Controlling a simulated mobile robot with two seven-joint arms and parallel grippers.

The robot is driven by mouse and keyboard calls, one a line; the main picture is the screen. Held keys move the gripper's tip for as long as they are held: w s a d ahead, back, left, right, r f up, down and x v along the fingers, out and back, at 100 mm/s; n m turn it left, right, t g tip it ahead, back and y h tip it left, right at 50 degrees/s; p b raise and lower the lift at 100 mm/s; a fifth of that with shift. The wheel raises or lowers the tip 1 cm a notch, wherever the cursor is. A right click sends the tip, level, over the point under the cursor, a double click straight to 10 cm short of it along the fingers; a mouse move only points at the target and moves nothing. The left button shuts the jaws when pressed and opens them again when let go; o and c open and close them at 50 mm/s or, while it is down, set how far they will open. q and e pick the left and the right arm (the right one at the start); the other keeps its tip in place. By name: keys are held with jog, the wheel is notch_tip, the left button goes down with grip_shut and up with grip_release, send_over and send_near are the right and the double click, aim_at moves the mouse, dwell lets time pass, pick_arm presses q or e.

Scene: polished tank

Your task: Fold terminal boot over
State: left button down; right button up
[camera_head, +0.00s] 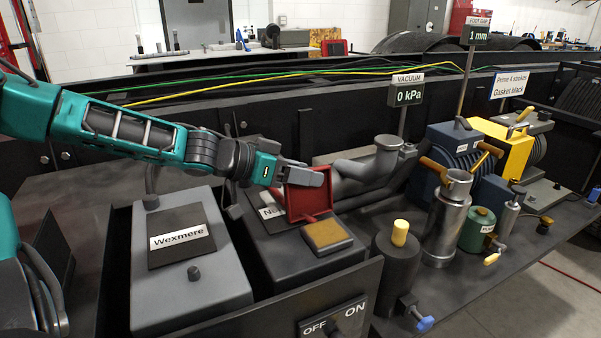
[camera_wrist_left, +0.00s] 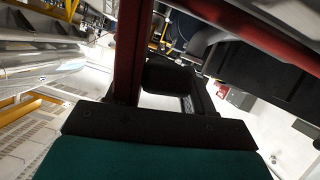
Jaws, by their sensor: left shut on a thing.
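The terminal boot (camera_head: 308,203) is a red hinged cover, tilted up beside a square brassy terminal pad (camera_head: 326,235) in a dark frame. Both are on top of a dark box in the middle of the head view. My left gripper (camera_head: 308,178) reaches in from the left and is shut on the boot's upper edge. The wrist view shows a red strip of the boot (camera_wrist_left: 130,50) close to the dark fingers. The pad is uncovered. My right gripper is not in view.
A grey box labelled Wexmere (camera_head: 180,240) stands left of the dark box. An OFF/ON panel (camera_head: 335,318) is in front. A dark cylinder with a yellow cap (camera_head: 398,275), a steel cylinder (camera_head: 446,225) and a grey pipe fitting (camera_head: 375,170) stand to the right.

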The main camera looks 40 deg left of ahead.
aim_at(309, 200)
pick_arm(q)
jog(key=shift+s+d+r+m+t+y, duration=0.3)
jog(key=shift+d+r+m+y, duration=0.25)
jog(key=shift+m, duration=0.25)
jog(key=shift+s+d+r+m+t+y+b, duration=0.2)
jog(key=shift+d+m+y+b, duration=0.1)
jog(key=shift+d+m, duration=0.15)
jog(key=shift+s+d+r+m+t+y+b, duration=0.15)
jog(key=shift+s+d+m+b, duration=0.1)
jog(key=shift+d+m, duration=0.15)
jog(key=shift+s+d, duration=0.15)
jog(key=shift+d, duration=0.25)
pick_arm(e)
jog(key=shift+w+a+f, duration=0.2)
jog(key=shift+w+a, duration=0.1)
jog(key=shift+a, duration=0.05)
pick_arm(q)
jog(key=shift+s+d+f, duration=0.1)
jog(key=shift+s+d, duration=0.05)
jog(key=shift+d, duration=0.1)
jog(key=c, duration=0.8)
grip_release()
jog(key=shift+o, duration=1)
jog(key=shift+d, duration=0.1)
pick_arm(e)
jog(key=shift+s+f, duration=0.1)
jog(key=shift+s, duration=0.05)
